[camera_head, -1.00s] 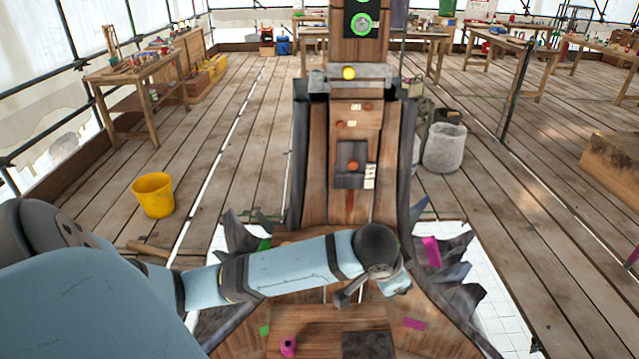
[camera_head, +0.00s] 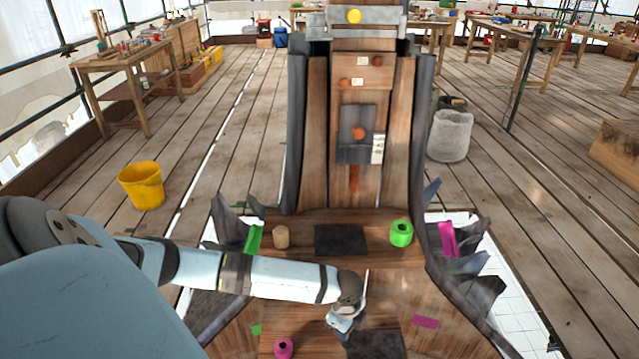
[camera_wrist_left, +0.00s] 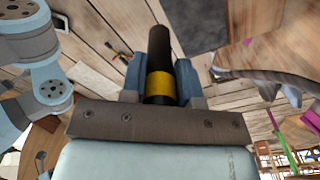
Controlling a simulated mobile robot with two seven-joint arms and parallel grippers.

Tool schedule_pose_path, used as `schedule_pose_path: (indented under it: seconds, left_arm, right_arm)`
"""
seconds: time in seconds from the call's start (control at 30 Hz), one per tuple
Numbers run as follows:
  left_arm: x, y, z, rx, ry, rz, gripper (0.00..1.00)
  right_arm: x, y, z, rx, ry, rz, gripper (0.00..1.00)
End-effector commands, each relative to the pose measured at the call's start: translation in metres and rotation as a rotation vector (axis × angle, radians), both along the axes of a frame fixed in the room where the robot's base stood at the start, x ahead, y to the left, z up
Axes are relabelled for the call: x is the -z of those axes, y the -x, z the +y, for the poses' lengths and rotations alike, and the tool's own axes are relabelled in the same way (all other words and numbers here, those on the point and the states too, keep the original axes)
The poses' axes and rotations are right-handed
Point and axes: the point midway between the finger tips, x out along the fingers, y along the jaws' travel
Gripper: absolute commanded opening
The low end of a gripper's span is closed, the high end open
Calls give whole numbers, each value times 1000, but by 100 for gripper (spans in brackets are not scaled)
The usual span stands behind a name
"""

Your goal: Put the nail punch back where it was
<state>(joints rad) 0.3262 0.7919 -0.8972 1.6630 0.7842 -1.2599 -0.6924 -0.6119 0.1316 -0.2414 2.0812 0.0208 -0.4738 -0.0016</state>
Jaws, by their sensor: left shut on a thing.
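My left gripper (camera_head: 345,322) is in front of the wooden spire, low over its stepped base. In the left wrist view, its blue jaws (camera_wrist_left: 160,75) are shut on a dark cylinder with a yellow band, which I take to be the nail punch (camera_wrist_left: 160,86). In the head view the held thing is mostly hidden; a thin pale rod stands up beside the gripper, and I cannot tell if it is part of it. My right gripper is not in view.
On the upper step stand a tan wooden cylinder (camera_head: 281,237), a dark mat (camera_head: 341,240) and a green roll (camera_head: 401,233). A pink roll (camera_head: 283,347) and another dark mat (camera_head: 376,345) are lower. Jagged dark leaves flank the base. A yellow bucket (camera_head: 141,185) stands left.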

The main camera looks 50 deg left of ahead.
Motion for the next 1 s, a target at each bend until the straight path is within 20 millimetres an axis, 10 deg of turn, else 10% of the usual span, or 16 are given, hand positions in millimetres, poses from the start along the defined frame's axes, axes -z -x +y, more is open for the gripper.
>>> schedule_pose_path:
  seconds: [0.3,1.0]
  left_arm:
    - [37,23,64,116,-37,18,0]
    - [123,26,70,127,-39,23,0]
  right_arm:
    - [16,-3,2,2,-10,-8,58]
    - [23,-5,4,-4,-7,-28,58]
